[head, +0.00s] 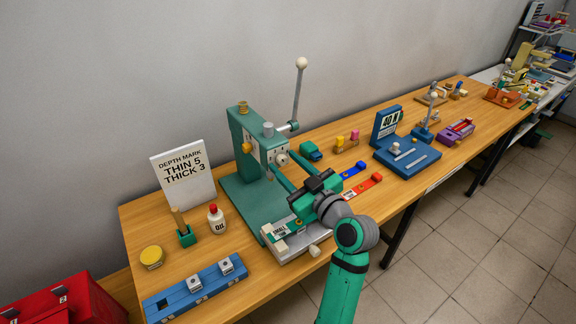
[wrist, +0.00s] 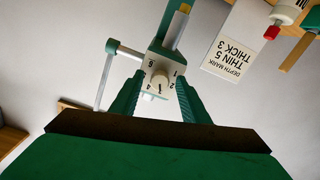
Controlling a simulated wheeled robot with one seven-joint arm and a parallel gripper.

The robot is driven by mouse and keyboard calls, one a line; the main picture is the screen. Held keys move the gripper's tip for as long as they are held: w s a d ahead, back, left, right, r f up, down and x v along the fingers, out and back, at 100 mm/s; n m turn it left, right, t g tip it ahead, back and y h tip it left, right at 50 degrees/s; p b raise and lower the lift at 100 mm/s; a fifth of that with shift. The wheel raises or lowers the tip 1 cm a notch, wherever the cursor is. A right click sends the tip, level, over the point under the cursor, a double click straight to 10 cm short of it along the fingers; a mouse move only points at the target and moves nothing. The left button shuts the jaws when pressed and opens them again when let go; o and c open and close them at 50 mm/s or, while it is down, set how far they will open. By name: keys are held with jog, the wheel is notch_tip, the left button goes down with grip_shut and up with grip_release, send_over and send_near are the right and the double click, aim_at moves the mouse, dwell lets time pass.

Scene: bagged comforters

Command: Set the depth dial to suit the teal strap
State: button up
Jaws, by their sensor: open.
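The depth dial (head: 281,159) is a pale round knob on the front of the teal press (head: 245,150). In the wrist view the dial (wrist: 158,79) has numbers around it, with 6, 1, 2 and 4 readable; I cannot tell its setting. My gripper (head: 283,165) is open, its two teal fingers pointing at the dial, one on each side in the wrist view (wrist: 159,85). Contact is not visible. A white sign (head: 184,172) reads "DEPTH MARK THIN 5 THICK 3"; it also shows in the wrist view (wrist: 234,45). I cannot surely identify the teal strap; a labelled green piece (head: 297,222) lies on the press bed, partly hidden.
A blue strap (head: 354,170) and a red strap (head: 363,187) lie right of my gripper. An oil bottle (head: 216,219), yellow tin (head: 152,257) and blue rack (head: 210,284) stand left. The press lever (head: 298,90) rises above. A blue stand (head: 388,122) is farther right.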

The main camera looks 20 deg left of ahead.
jog(key=c, duration=1.1)
jog(key=shift+o, duration=0.2)
jog(key=shift+m, duration=0.4)
jog(key=m, duration=0.3)
jog(key=shift+m, duration=0.4)
jog(key=m, duration=1)
jog(key=shift+m, duration=0.4)
jog(key=m, duration=0.4)
jog(key=shift+d, duration=0.1)
jog(key=shift+m, duration=0.3)
